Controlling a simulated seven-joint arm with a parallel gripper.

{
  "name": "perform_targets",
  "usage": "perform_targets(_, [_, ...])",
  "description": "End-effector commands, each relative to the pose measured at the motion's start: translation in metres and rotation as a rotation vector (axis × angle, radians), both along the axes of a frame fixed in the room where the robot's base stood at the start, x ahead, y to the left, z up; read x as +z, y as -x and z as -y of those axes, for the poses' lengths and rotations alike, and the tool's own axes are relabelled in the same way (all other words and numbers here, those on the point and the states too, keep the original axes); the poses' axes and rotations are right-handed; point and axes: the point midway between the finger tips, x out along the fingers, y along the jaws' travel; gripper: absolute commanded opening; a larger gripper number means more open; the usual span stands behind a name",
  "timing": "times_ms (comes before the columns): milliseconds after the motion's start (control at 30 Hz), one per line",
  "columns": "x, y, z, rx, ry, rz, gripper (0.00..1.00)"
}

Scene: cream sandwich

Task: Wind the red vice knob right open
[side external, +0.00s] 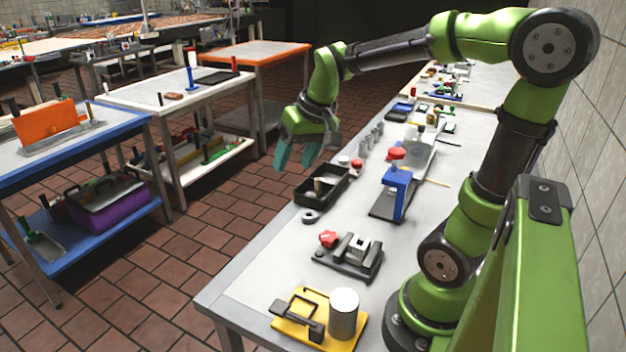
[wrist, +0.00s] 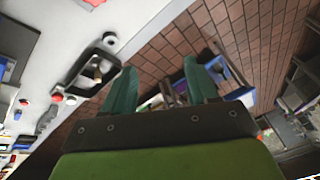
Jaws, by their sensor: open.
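The dark grey vice (side external: 352,262) sits on the near part of the grey bench. Its red star-shaped knob (side external: 328,238) is on its left end, toward the bench's front edge. A pale block-like part shows at the jaws, but I cannot tell how wide the jaws stand. My gripper (side external: 297,155) is open and empty, high above the bench's front edge, well beyond the knob and apart from it. Its teal fingers also show in the wrist view (wrist: 160,72). A red piece (wrist: 93,2) cut off by that view's top edge may be the knob.
A black tray (side external: 300,194) and a grey ring (side external: 312,216) lie beyond the vice. A blue press (side external: 398,193) with a red top stands behind. A yellow base (side external: 350,330) with a metal cylinder (side external: 344,312) is nearer. Bare bench surrounds the vice.

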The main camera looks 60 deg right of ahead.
Motion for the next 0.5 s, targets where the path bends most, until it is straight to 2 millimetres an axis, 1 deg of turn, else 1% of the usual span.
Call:
perform_targets(33, [-0.001, -0.006, 0.01, -0.001, 0.006, -0.018, 0.58])
perform_targets(200, [-0.004, -0.022, 0.04, 0.011, 0.026, -0.071, 0.58])
perform_targets(500, [-0.014, -0.045, 0.094, 0.056, 0.05, -0.161, 0.58])
